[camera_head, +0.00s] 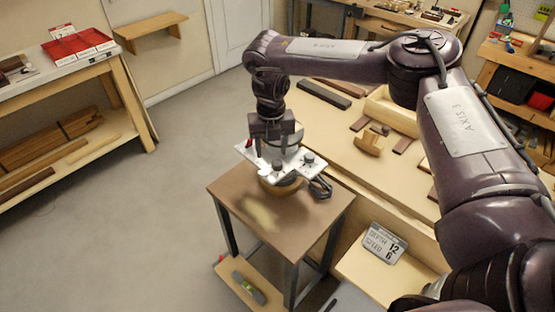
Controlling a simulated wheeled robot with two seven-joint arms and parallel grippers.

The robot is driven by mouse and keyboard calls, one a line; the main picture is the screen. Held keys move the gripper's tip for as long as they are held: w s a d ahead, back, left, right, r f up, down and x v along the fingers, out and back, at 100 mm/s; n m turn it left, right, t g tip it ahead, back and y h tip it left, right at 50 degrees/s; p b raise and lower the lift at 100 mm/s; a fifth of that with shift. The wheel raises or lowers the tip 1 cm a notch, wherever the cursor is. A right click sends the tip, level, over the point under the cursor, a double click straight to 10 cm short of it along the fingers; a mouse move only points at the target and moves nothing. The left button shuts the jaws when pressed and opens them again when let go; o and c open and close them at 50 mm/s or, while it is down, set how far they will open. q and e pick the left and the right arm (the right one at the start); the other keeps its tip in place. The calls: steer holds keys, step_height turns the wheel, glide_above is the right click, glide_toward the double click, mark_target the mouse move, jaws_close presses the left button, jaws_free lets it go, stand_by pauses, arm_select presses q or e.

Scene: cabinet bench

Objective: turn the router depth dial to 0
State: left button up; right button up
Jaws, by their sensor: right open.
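The router (283,183) sits on a small brown-topped stand, with a white plate (293,163) on its upper side. Dark knobs stand on the plate, one toward its right (308,159) and one nearer its middle; I cannot tell which is the depth dial, and no scale marks are readable. My right gripper (268,150) is open and points down over the plate's left and back part, close to the middle knob. Whether it touches a knob cannot be told. The gripper and wrist hide part of the plate. My left gripper is out of view.
A grey sign (383,243) reading "DEPTH 12, SPEED 6" leans on a low shelf at the right. A long workbench (330,125) with wood pieces stands behind the stand (240,190). A shelf bench (75,75) is at the left. The floor between is clear.

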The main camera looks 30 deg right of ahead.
mark_target(277, 162)
steer(key=shift+w+d+r, duration=0.1)
steer(key=shift+d+r, duration=0.65)
steer(key=shift+d, duration=0.25)
step_height(277, 162, down, 6)
steer(key=shift+f+p, duration=0.1)
steer(key=shift+p, duration=0.95)
steer(key=shift+f, duration=0.7)
steer(key=c, duration=1)
steer(key=shift+o, duration=0.2)
steer(key=shift+m, duration=0.4)
